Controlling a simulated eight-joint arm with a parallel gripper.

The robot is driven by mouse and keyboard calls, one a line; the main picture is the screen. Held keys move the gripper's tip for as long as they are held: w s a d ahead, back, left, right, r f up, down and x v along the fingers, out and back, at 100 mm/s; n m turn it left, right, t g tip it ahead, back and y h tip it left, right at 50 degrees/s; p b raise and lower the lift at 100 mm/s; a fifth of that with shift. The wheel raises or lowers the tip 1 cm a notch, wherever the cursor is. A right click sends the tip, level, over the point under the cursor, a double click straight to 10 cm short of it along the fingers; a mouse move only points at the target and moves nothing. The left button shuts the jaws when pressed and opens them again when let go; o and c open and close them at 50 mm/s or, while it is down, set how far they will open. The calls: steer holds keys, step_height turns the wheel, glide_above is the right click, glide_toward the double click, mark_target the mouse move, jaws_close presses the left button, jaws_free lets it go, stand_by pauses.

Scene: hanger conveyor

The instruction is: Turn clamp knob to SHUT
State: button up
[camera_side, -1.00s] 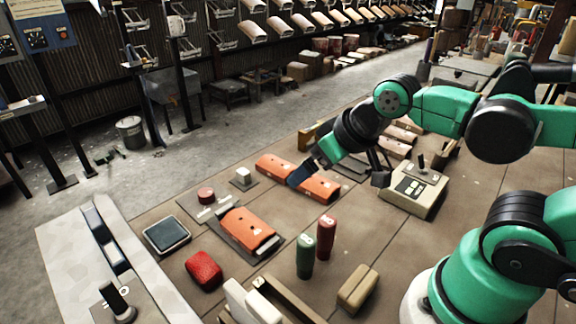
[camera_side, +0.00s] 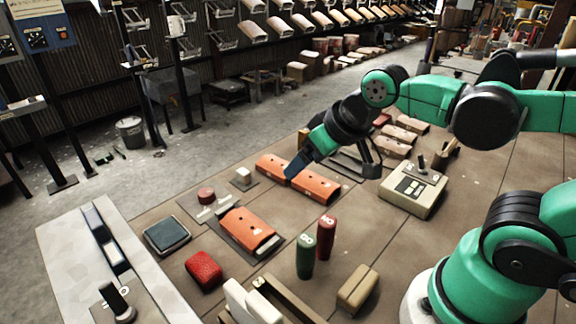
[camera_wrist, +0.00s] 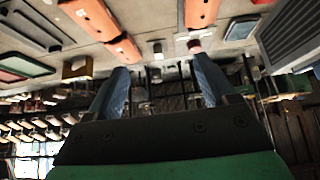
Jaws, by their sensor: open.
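My gripper (camera_side: 335,168) hangs over the back of the bench, above and near two orange pieces (camera_side: 316,185). In the wrist view its two blue-grey fingers (camera_wrist: 160,80) stand wide apart with nothing between them. Two black knobs show in the side view. One knob (camera_side: 421,163) stands on a beige box (camera_side: 408,203) with dark labels, right of my gripper. The other (camera_side: 114,299) sits on a pale plate at the lower left. I cannot tell which is the clamp knob, nor read any SHUT mark. My gripper touches neither knob.
An orange piece (camera_side: 245,229) lies on a dark plate, near a red button (camera_side: 206,196) and a pale block (camera_side: 243,177). A green cylinder (camera_side: 306,256) and a red one (camera_side: 326,238) stand upright mid-bench. A red block (camera_side: 203,271) lies left of them.

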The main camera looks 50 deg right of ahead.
steer(key=w+a+g, duration=0.1)
steer(key=w+a, duration=0.2)
steer(key=w, duration=0.6)
steer(key=g, duration=0.1)
glide_toward(205, 192)
steer(key=x, duration=0.2)
steer(key=shift+w+d+f, duration=0.1)
steer(key=shift+w+f, duration=0.2)
steer(key=shift+f, duration=0.05)
steer(key=shift+g, duration=0.3)
steer(key=shift+x, duration=3.05)
steer(key=shift+c, duration=0.2)
jaws_close()
